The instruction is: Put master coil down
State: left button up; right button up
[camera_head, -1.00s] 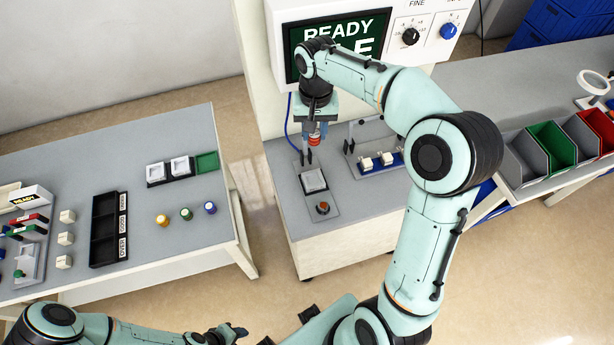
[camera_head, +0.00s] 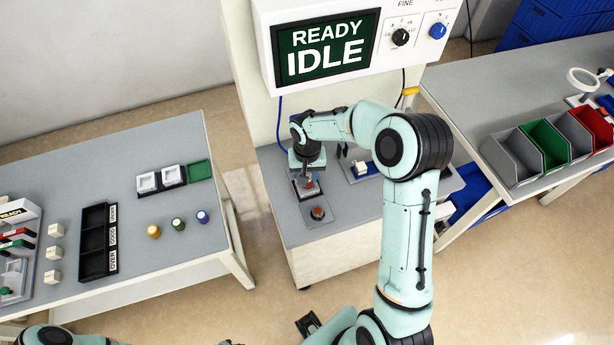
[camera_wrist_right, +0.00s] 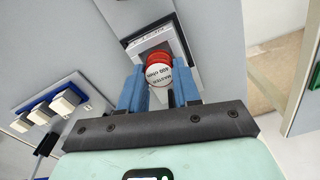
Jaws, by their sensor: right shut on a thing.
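The master coil (camera_wrist_right: 157,75), with a red body and a white labelled top, is between the blue fingers of my right gripper (camera_wrist_right: 159,92), which is shut on it. In the head view, my right gripper (camera_head: 308,186) is low over the nest plate on the middle bench. The pale square nest (camera_wrist_right: 151,45) is just beyond the coil in the right wrist view. I cannot tell whether the coil touches it.
An orange-red button (camera_head: 318,212) sits in front of the nest. A blue rack with white blocks (camera_wrist_right: 44,113) is beside it. The screen (camera_head: 325,48) reads READY IDLE. The left table (camera_head: 170,255) holds a black tray (camera_head: 98,240) and several small coils.

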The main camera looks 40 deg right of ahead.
jog(key=shift+f, duration=0.4)
